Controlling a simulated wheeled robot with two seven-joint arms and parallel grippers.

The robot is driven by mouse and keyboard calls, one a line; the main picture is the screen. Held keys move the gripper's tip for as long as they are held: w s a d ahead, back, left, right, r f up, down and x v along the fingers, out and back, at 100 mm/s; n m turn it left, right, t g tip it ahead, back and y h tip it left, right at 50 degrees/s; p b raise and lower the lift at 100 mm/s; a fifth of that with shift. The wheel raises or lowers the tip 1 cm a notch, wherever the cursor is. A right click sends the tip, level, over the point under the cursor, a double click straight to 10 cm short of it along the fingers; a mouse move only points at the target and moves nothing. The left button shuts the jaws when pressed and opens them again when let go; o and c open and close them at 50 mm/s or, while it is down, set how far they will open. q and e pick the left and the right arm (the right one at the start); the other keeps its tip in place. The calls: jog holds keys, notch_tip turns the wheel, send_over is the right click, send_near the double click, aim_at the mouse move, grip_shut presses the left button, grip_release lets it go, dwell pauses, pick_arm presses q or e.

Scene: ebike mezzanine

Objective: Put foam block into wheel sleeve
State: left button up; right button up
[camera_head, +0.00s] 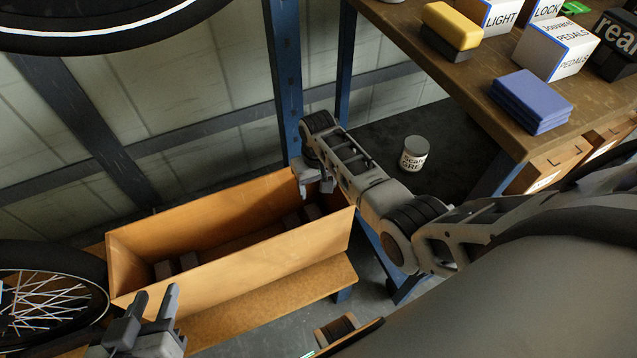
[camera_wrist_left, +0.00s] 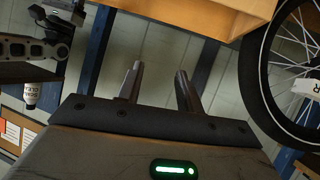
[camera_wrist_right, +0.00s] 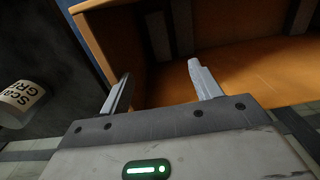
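A long, open-topped orange-brown box (camera_head: 275,256), which appears to be the wheel sleeve, sits on a low wooden bench. Dark grey blocks stand inside its left end (camera_head: 163,269) and right end (camera_head: 291,221); they may be foam blocks, but I cannot tell for sure. In the right wrist view a dark grey block (camera_wrist_right: 157,36) shows inside the box, beyond the fingers. My right gripper (camera_head: 317,184) is open and empty at the box's right end. My left gripper (camera_head: 152,302) is open and empty in front of the box's left end; it also shows in the left wrist view (camera_wrist_left: 160,88).
A spoked wheel (camera_head: 45,300) stands left of the box; another tyre (camera_head: 110,35) hangs above. A wooden shelf (camera_head: 455,85) at right holds a yellow-and-black block (camera_head: 452,27), blue pads (camera_head: 531,98) and labelled boxes. A grey-lidded jar (camera_head: 414,154) stands on the dark lower shelf.

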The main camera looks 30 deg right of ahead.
pick_arm(q)
jog(key=shift+r, duration=0.15)
pick_arm(e)
jog(key=shift+d+r, duration=0.1)
jog(key=shift+d, duration=0.1)
pick_arm(q)
jog(key=r+p, duration=0.1)
jog(key=p, duration=0.4)
jog(key=shift+a+r+g, duration=0.1)
jog(key=shift+r+g, duration=0.2)
jog(key=shift+r, duration=0.1)
pick_arm(e)
notch_tip(320, 180, up, 16)
jog(key=shift+a, duration=0.15)
pick_arm(q)
jog(key=shift+w+r, duration=0.1)
jog(key=shift+r, duration=0.05)
